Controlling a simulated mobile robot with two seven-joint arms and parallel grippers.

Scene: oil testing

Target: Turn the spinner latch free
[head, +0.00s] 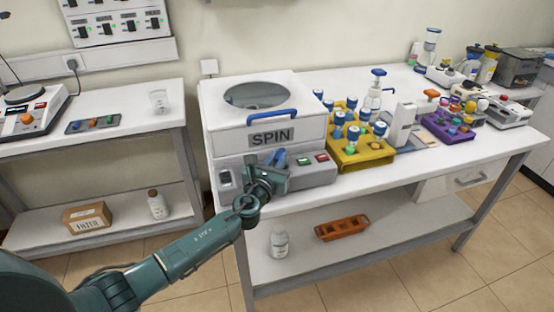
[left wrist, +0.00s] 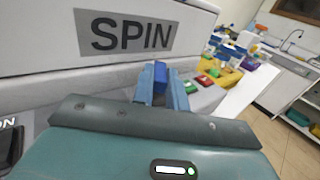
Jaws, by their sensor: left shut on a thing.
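The spinner (head: 268,118) is a white box marked SPIN with a round window in its lid and a blue handle (head: 272,117) on the lid's front. Its lid looks closed. My left gripper (head: 277,165) is at the spinner's front, below the SPIN label. It is shut on the small blue latch (left wrist: 160,77), which shows between the fingers in the left wrist view. The fingers hide part of the latch, and its exact turn is hard to tell. My right gripper is not in view.
A green button (head: 303,161) and a red button (head: 321,157) sit on the spinner's front panel, right of my gripper. A yellow rack (head: 366,158) of blue-capped tubes stands close to the right. A side table (head: 140,126) stands at the left. The floor in front is clear.

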